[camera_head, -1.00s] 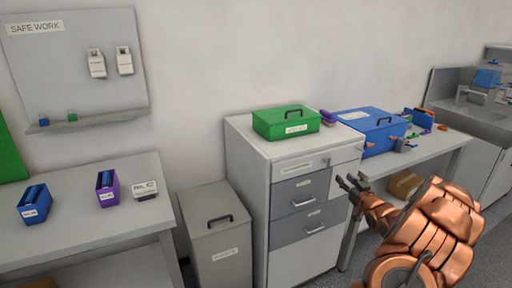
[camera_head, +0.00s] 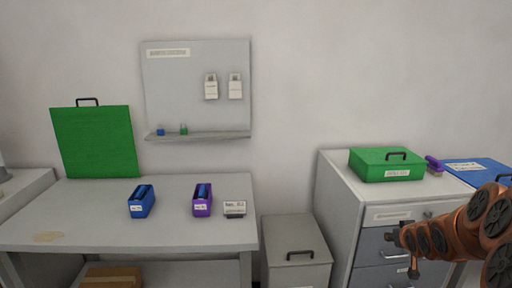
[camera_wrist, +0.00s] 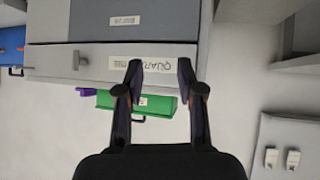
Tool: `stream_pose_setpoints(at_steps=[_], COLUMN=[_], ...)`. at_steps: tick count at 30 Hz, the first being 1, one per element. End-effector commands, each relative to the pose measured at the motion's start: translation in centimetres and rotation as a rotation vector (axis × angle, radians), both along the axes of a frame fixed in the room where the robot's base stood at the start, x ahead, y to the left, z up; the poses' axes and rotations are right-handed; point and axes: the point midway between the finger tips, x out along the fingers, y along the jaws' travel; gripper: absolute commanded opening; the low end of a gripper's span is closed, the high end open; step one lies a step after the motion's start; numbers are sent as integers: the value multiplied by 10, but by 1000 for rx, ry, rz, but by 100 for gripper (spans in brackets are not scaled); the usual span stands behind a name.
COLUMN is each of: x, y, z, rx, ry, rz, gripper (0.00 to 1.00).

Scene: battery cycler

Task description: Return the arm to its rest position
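My gripper shows in the wrist view (camera_wrist: 160,80) with its two dark fingers apart and nothing between them. In the head view my copper arm comes in from the right edge, and my gripper (camera_head: 398,238) is small and dark at its end, in front of the grey drawer cabinet (camera_head: 338,195). The wrist view is upside down and shows the drawer cabinet's labelled top drawer (camera_wrist: 110,62) beyond the fingertips. I cannot tell the exact gap between the fingers and the drawer front.
A green box (camera_head: 387,164), a purple object (camera_head: 434,165) and a blue box (camera_head: 478,173) stand on the right. A grey bin (camera_head: 296,262) stands left of the cabinet. The table (camera_head: 90,225) holds blue (camera_head: 142,203) and purple (camera_head: 202,203) holders and a green panel (camera_head: 95,142).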

Motion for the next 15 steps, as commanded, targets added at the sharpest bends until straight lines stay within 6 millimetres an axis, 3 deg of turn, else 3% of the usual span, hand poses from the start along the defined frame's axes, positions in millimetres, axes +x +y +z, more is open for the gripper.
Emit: stream_pose_setpoints(at_steps=[1,8,15], x=[-7,-59,-135], y=[18,87,157], z=[4,7,9], rx=[2,25,61], ry=[41,248,467], rz=[6,9,23], gripper=[38,38,38])
